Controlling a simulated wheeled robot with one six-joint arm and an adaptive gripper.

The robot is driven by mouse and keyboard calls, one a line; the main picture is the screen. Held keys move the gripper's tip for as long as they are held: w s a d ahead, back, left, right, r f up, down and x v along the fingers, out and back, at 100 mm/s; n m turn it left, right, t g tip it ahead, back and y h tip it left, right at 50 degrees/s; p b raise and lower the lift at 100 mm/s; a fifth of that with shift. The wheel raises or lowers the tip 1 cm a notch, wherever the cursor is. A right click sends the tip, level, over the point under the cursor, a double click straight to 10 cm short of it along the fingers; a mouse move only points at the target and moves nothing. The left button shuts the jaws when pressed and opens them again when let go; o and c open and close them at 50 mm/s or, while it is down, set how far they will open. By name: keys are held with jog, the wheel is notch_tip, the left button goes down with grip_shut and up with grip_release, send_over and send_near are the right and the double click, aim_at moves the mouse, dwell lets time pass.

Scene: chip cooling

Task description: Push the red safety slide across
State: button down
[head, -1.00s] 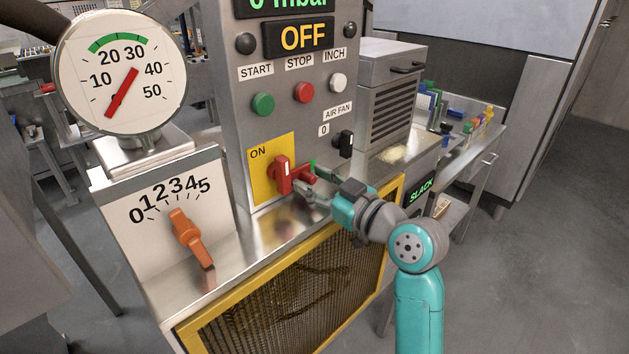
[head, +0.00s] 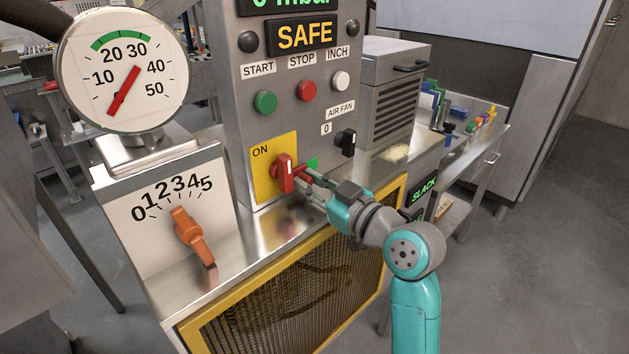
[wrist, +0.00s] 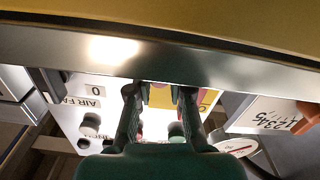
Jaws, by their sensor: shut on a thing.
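The red safety slide (head: 285,174) sits on the yellow plate (head: 262,186) marked ON, low on the grey control panel. A red bar reaches right from it toward my gripper (head: 308,183). My gripper comes in from the right and is shut on the slide at that bar; its fingertips partly hide the bar. A green patch (head: 313,164) shows just above the fingers. In the wrist view my gripper (wrist: 160,92) points at the panel, with a reddish, blurred piece between its fingertips. The display (head: 304,36) above reads SAFE.
START (head: 265,102), STOP (head: 307,90) and INCH (head: 340,80) buttons are above the slide. The black air fan switch (head: 347,143) is to its right. An orange dial handle (head: 193,237) is at the lower left. A steel ledge and yellow-framed mesh guard (head: 300,283) lie below.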

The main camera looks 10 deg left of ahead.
jog(key=c, duration=1.1)
grip_release()
jog(key=shift+s+a, duration=0.15)
jog(key=shift+o, duration=0.2)
